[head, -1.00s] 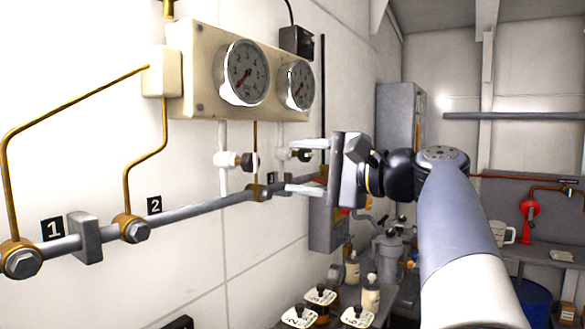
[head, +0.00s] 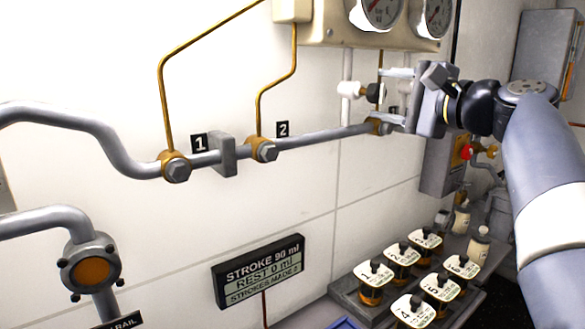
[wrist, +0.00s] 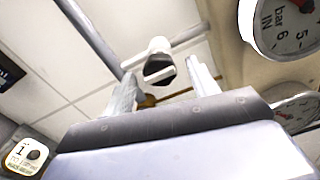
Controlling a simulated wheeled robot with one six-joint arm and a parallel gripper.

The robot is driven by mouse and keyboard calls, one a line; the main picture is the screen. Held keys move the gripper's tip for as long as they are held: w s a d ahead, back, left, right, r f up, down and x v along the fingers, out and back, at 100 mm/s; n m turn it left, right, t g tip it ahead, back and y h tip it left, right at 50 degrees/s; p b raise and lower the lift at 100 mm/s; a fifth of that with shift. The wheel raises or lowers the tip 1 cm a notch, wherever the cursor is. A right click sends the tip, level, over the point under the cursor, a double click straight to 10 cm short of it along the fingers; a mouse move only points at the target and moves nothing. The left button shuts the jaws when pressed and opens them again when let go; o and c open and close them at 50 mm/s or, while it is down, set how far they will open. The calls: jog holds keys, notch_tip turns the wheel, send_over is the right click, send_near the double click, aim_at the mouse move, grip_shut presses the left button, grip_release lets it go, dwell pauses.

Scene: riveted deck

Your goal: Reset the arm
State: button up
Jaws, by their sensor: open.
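My gripper (head: 398,96) is open in the head view, at the right end of the grey wall pipe (head: 325,138). Its two fingers point left towards the wall, one above the other. A white valve with a black knob (head: 374,93) shows just left of the fingers. In the wrist view my gripper (wrist: 168,85) has its fingers spread apart, with the white and black valve (wrist: 158,62) showing between and beyond them. I see nothing held. Whether a finger touches the valve or pipe cannot be told.
Pressure gauges (head: 375,10) hang above my gripper. Several numbered bottles (head: 371,280) stand in a rack below. A display (head: 260,272) reading "STROKE 90 ml, REST 0 ml" is on the wall. A grey wall box (head: 440,165) is just below my gripper.

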jog(key=shift+x, duration=1)
jog(key=shift+d, duration=0.1)
